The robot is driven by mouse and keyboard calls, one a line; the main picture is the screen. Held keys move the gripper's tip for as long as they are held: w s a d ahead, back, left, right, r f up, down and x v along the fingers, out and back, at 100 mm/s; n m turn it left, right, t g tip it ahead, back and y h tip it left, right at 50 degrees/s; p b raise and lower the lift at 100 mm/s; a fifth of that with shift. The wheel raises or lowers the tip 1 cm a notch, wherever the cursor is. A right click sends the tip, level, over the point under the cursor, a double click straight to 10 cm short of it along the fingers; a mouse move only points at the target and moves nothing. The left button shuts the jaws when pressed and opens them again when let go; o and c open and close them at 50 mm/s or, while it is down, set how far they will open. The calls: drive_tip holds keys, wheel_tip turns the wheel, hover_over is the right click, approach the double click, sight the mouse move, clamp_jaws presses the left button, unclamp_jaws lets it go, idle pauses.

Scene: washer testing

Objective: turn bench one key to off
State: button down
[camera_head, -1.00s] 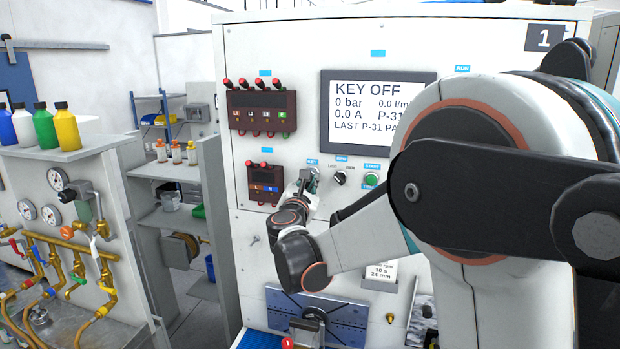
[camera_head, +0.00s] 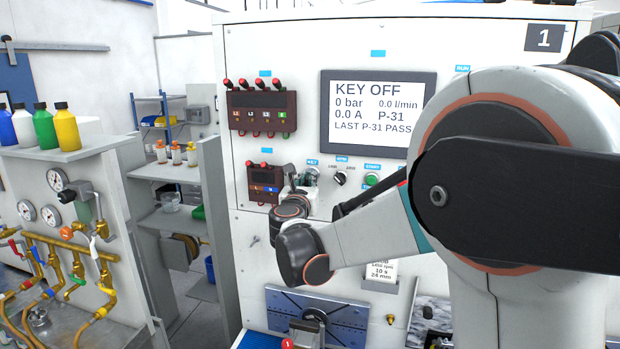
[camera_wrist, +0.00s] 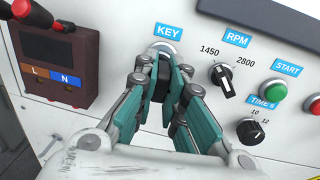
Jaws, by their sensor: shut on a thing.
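Bench one (camera_head: 420,50), marked 1, has a white panel with a screen (camera_head: 378,112) that reads KEY OFF. The key switch (camera_wrist: 162,47) is a round metal collar under the blue KEY label (camera_wrist: 168,31) in the wrist view. My gripper (camera_wrist: 163,72) is shut on the dark key (camera_wrist: 161,68), its teal fingers on either side of it. The fingers hide much of the key, so its exact angle is hard to tell. In the head view my gripper (camera_head: 305,182) is at the panel, just below the KEY label.
The RPM knob (camera_wrist: 222,80), green START button (camera_wrist: 272,91) and TIME knob (camera_wrist: 252,131) are right of the key. A brown terminal box (camera_wrist: 55,65) with red-capped plugs is close on the left. A blue slotted plate and vise (camera_head: 318,318) are below.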

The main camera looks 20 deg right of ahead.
drive_tip(key=c, duration=1.6)
unclamp_jaws()
drive_tip(key=v, duration=1.1)
drive_tip(key=s+d+f+m+g+y+b, duration=0.1)
drive_tip(key=s+d+f+m+g+b, duration=0.2)
drive_tip(key=s+f+m+b, duration=0.6)
drive_tip(key=s+d+f+m+g+y+b, duration=0.1)
drive_tip(key=s+d+f+m+g+b, duration=0.15)
drive_tip(key=s+f+m+b, duration=0.6)
drive_tip(key=s+a+f+m+g+y+b, duration=0.1)
drive_tip(key=s+a+f+m+y+b, duration=0.1)
drive_tip(key=f, duration=0.6)
drive_tip(key=s+a+f+m+g+y+b, duration=0.1)
drive_tip(key=s+a+f+m+y+b, duration=0.1)
drive_tip(key=s+f+m+b, duration=0.2)
drive_tip(key=s+a+f+m+g+y+b, duration=0.1)
drive_tip(key=s+a+f+m+y+b, duration=0.1)
drive_tip(key=s+f+m, duration=0.5)
drive_tip(key=shift+s+a+f+b, duration=0.15)
drive_tip(key=shift+f+b, duration=0.15)
drive_tip(key=shift+f, duration=0.55)
drive_tip(key=shift+s+d+f+b, duration=0.1)
drive_tip(key=shift+f+b, duration=0.2)
drive_tip(key=shift+f, duration=0.6)
drive_tip(key=shift+s+a+f+b, duration=0.15)
drive_tip(key=shift+f+b, duration=0.15)
drive_tip(key=shift+f, duration=0.55)
